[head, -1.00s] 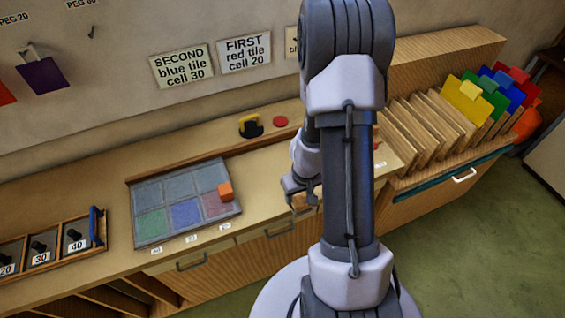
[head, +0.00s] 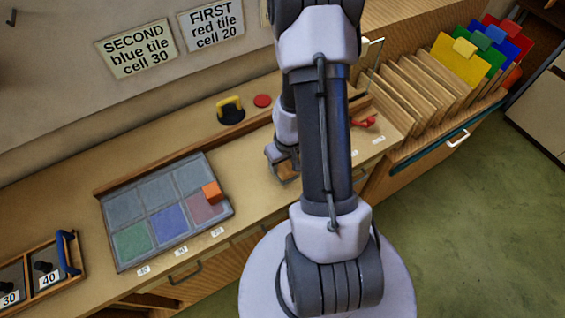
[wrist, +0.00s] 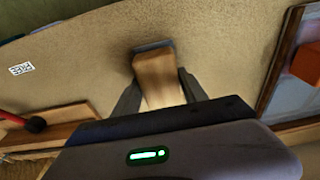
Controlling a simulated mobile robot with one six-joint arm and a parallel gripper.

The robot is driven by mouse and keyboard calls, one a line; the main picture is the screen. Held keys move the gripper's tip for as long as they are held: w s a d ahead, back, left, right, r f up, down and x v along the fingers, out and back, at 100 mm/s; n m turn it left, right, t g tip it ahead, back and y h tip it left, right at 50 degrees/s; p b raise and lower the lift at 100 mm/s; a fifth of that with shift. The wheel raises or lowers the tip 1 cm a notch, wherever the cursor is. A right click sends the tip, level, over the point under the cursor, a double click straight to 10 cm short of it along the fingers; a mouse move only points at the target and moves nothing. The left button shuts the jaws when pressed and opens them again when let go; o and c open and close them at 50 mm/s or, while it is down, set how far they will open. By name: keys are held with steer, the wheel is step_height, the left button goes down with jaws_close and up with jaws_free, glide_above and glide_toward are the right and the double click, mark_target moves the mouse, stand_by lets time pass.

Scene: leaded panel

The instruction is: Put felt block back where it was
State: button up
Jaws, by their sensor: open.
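The felt block (wrist: 158,78), a pale wooden block with a dark grey pad at its far end, shows in the wrist view against the tan counter. It lies between the two fingers of my gripper (wrist: 159,88). The fingers are open, one on each side of it; whether either touches it I cannot tell. In the head view my gripper (head: 284,168) is low over the counter, right of the tile panel (head: 120,255), partly behind my arm. I cannot make out the block in the head view.
An orange block (head: 211,192) sits on the panel's right side; it also shows in the wrist view (wrist: 307,62). A yellow-handled tool (head: 230,112) and red disc (head: 262,101) stand behind. A red-handled item (head: 365,121) and slotted rack (head: 410,85) are to the right.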

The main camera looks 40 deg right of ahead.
mark_target(286, 167)
steer(key=o, duration=0.4)
steer(key=shift+c, duration=0.2)
step_height(286, 167, up, 12)
steer(key=s+p, duration=0.2)
steer(key=p, duration=0.8)
steer(key=w+a+r+t+y, duration=0.15)
steer(key=w+a+r, duration=0.25)
steer(key=a+r, duration=0.4)
steer(key=w+a+r+t, duration=0.25)
steer(key=a+r, duration=0.35)
steer(key=r, duration=0.5)
steer(key=s+a+r+m, duration=0.2)
steer(key=s+a+r, duration=0.8)
steer(key=s+r, duration=0.2)
step_height(286, 167, down, 22)
steer(key=b, duration=2.2)
steer(key=shift+w+r+y, duration=0.15)
steer(key=shift+r+y, duration=0.05)
steer(key=shift+y, duration=0.25)
